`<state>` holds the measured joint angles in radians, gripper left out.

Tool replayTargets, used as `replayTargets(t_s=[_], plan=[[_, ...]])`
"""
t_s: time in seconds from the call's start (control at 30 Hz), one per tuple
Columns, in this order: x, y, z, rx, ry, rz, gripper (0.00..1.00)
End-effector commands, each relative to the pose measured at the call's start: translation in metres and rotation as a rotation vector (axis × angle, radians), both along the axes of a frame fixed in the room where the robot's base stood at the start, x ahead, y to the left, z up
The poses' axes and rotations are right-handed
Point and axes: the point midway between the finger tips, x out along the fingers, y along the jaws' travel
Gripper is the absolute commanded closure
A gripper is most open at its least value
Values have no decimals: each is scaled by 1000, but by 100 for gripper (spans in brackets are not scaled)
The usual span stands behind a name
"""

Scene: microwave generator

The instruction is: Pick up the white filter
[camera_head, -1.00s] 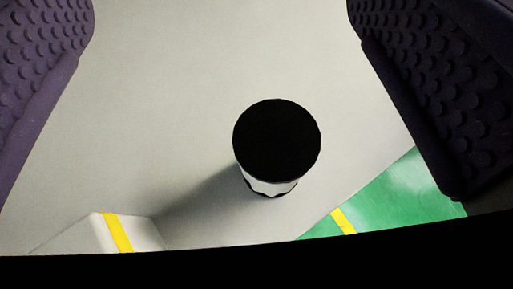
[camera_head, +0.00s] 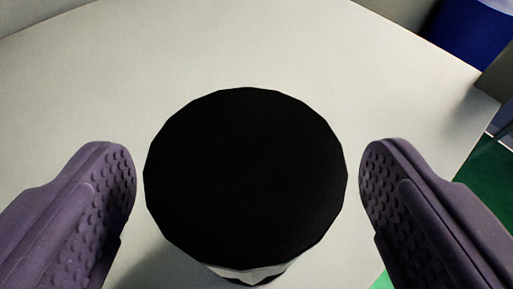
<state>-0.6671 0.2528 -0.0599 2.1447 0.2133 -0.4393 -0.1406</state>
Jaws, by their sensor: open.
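The filter (camera_head: 246,180) stands on the pale surface, seen from above. Its round top is black, and a strip of its white side (camera_head: 248,273) shows at the lower edge. My gripper (camera_head: 248,165) is open, with one purple, bumpy finger on the left of the filter and one on the right. There is a small gap between each finger and the filter's top in the picture, and neither seems to touch it. Most of the filter's side and its base are hidden under the top.

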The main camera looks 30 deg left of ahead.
Motion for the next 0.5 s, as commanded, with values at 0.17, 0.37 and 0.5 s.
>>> replayTargets(t_s=[0.17, 0.37, 0.5], plan=[[14, 8, -6, 1, 0, 0, 10], [14, 8, -7, 1, 0, 0, 10], [14, 8, -6, 1, 0, 0, 42]])
